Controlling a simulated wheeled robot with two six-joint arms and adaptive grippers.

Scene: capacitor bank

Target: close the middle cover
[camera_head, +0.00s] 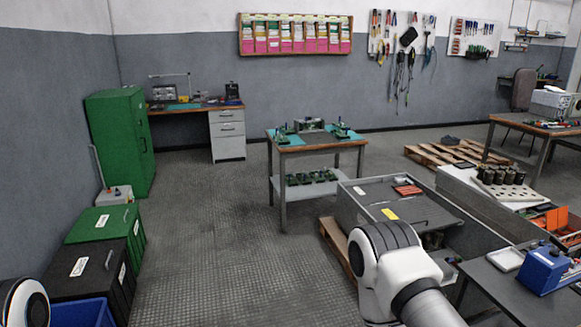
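A grey open-topped cabinet (345,212) stands at the centre right, probably the capacitor bank. Dark flat panels (425,208) lie on or in its top, with a yellow label, a white label and a red part on them. Part of the inside shows dark below the panel's near right edge. I cannot tell which panel is the middle cover or how far it is open. My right arm hides the cabinet's near part. Neither gripper shows; only a white joint of my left arm is at the bottom left corner.
A small workbench (285,148) with circuit boards stands behind the cabinet. A wooden pallet (334,240) lies beside the cabinet. At right are a tray of capacitors (505,190), a table with a blue device (547,270) and an orange bin (556,218). The floor at left centre is clear.

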